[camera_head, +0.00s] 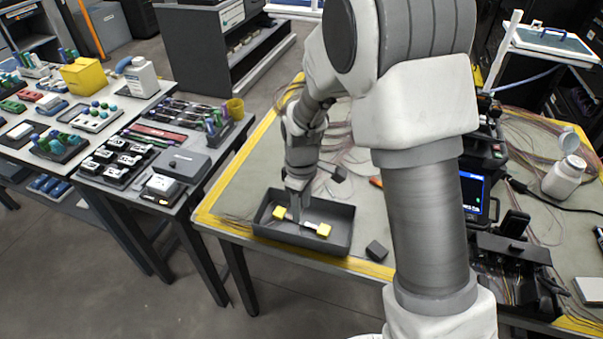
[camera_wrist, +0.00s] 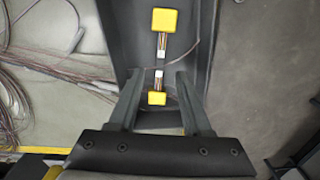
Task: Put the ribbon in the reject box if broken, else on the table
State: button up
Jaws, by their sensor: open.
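The ribbon (camera_head: 310,224) lies in a dark grey open box (camera_head: 345,238) at the table's front edge. It has a yellow block at each end and white pieces toward the middle. In the wrist view the ribbon (camera_wrist: 161,52) shows a dark stretch between the white pieces; I cannot tell whether it is a gap or a dark part. My gripper (camera_head: 295,214) reaches down into the box over the ribbon. In the wrist view my gripper (camera_wrist: 164,76) is open, its fingers on either side of the ribbon's near part. I cannot tell whether they touch it.
A small dark block (camera_head: 376,250) sits right of the box. A splicer-like machine with a lit screen (camera_head: 472,193) and a white bottle (camera_head: 564,177) stand at the right. Loose thin fibres (camera_wrist: 30,68) lie beside the box. A side table (camera_head: 215,165) with tools is at the left.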

notch_tip(320, 180, up, 15)
jog(key=p, duration=0.2)
jog(key=s+d+r+m+t+p, duration=0.2)
jog(key=s+d+r+m, duration=0.4)
jog(key=s+r, duration=0.2)
jog(key=s+d+r+m+t+p, duration=0.2)
jog(key=s+d+r+m, duration=0.4)
jog(key=s, duration=0.5)
jog(key=shift+d+r+m+t, duration=0.3)
jog(key=shift+d+r+t, duration=0.35)
jog(key=shift+r+t, duration=0.25)
jog(key=shift+s, duration=0.1)
